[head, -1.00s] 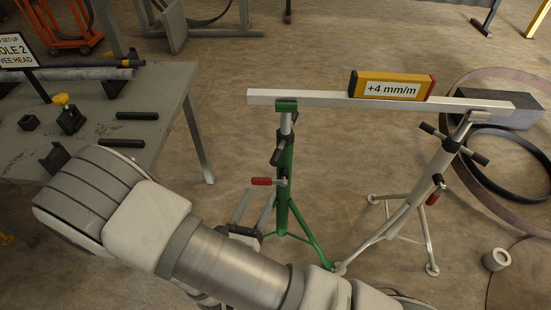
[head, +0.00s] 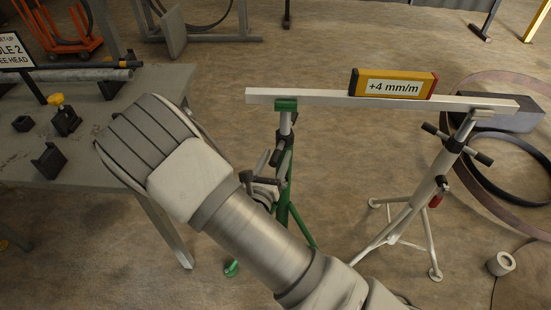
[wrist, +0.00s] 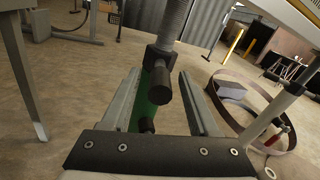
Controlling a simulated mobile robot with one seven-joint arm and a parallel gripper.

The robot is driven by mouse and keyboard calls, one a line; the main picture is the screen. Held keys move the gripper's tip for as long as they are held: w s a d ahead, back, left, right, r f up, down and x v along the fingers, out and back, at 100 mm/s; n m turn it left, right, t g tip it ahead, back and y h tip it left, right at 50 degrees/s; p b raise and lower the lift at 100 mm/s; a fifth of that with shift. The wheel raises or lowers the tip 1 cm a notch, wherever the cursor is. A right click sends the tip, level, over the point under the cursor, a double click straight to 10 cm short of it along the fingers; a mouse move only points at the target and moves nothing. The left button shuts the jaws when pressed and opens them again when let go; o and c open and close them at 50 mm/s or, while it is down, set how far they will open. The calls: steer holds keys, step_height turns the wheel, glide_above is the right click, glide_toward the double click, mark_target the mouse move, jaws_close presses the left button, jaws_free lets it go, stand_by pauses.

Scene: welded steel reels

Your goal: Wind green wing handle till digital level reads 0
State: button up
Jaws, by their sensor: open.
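The green stand (head: 284,190) holds up the left end of a pale straight beam (head: 300,97). Its dark wing handle (wrist: 161,82) sits below a threaded screw in the wrist view, one grip end pointing toward the camera. My gripper (wrist: 160,77) is open, its two fingers on either side of the handle and green post; I cannot tell whether they touch. In the head view my gripper (head: 268,172) is beside the green post and partly hides the handle. The yellow digital level (head: 392,84) lies on the beam and reads +4 mm/m.
A grey stand (head: 428,190) with its own dark handle carries the beam's right end. A steel table (head: 165,92) with dark blocks is at left. Large rings (head: 497,185) and a grey block (head: 515,117) lie at right. A short tube (head: 501,263) lies on the floor.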

jaws_close()
stand_by(1.4)
